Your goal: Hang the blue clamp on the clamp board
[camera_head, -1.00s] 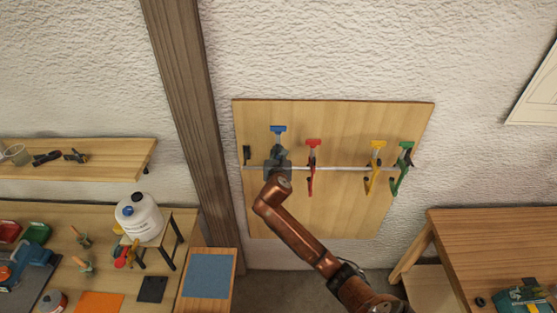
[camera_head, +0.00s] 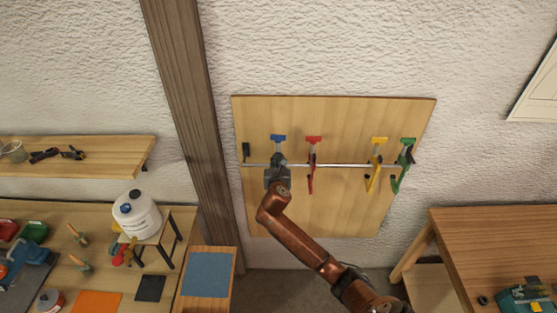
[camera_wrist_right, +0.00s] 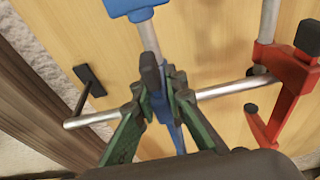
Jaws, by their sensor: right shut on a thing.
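The clamp board (camera_head: 330,215) is a wooden panel on the wall with a metal rail (camera_head: 345,165) across it. The blue clamp (camera_head: 278,138) is upright at the rail's left part, its blue top above the rail. My right gripper (camera_head: 278,161) is shut on it and hides most of it in the head view. In the right wrist view the blue clamp (camera_wrist_right: 171,122) runs between the green-looking fingers (camera_wrist_right: 158,100), and the rail (camera_wrist_right: 225,88) passes behind them. I cannot tell whether the clamp rests on the rail. My left gripper is out of view.
A red clamp (camera_head: 312,165) hangs on the rail just right of the blue one. A yellow clamp (camera_head: 376,165) and a green clamp (camera_head: 404,165) hang further right. A dark rail end mount (camera_head: 246,151) is at the left. A wooden post (camera_head: 185,110) stands left of the board.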

